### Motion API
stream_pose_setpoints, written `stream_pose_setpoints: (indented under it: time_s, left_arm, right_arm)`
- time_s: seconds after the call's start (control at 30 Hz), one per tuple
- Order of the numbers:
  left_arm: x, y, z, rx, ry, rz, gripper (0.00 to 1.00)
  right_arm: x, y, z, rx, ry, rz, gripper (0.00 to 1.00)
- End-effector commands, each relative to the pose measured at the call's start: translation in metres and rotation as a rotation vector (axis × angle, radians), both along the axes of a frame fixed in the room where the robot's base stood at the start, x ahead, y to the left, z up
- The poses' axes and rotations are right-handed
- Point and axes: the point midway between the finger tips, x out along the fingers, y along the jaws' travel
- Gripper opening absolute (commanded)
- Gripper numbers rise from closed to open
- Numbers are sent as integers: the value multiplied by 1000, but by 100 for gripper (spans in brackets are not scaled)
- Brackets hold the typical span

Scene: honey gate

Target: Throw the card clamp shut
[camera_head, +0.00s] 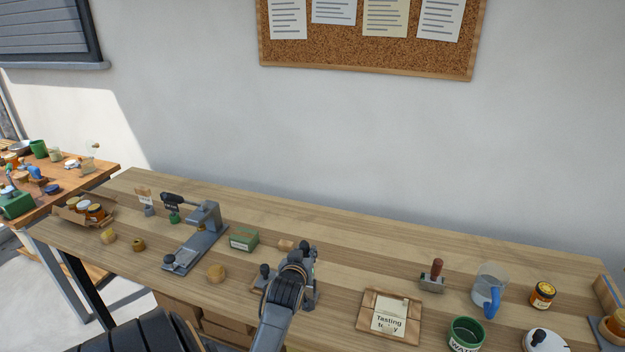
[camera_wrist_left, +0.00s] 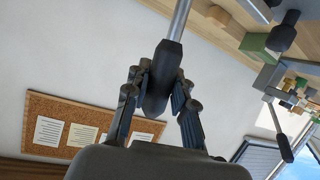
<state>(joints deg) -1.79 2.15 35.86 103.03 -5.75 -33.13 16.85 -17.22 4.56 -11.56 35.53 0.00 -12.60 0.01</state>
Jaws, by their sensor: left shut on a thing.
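My left gripper (camera_head: 302,252) is over the middle of the workbench, in front of a small grey fixture that looks like the card clamp (camera_head: 311,300). The arm and gripper hide most of the clamp, including how far its jaw is closed. In the left wrist view my left gripper (camera_wrist_left: 160,95) is shut around a black handle (camera_wrist_left: 163,75). A bare metal rod (camera_wrist_left: 181,16) runs from the handle to the top edge of the picture. A white card reading "Tasting today" (camera_head: 389,318) lies on a wooden board to the right of the clamp. My right gripper is not in view.
A grey lever press (camera_head: 205,240) and a green box (camera_head: 243,240) stand left of the clamp. A wooden ball (camera_head: 216,273) lies nearby. The bench's back strip is mostly clear.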

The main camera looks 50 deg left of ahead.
Motion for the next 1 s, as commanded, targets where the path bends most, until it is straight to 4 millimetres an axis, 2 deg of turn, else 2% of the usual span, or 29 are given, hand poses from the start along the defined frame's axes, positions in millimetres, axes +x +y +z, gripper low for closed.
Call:
stream_pose_setpoints:
  time_s: [0.2,0.67,0.7,0.8,1.0]
  left_arm:
    - [-3,6,0,-38,-26,0,0]
    - [-4,7,-1,-51,-32,1,0]
    - [-4,7,-2,-51,-31,2,31]
    - [-4,7,-2,-51,-30,0,48]
    - [-4,6,-2,-50,-30,0,48]
  right_arm:
    - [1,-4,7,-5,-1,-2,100]
    - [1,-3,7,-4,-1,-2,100]
    - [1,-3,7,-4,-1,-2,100]
    - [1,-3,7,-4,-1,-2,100]
    - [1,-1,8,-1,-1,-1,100]
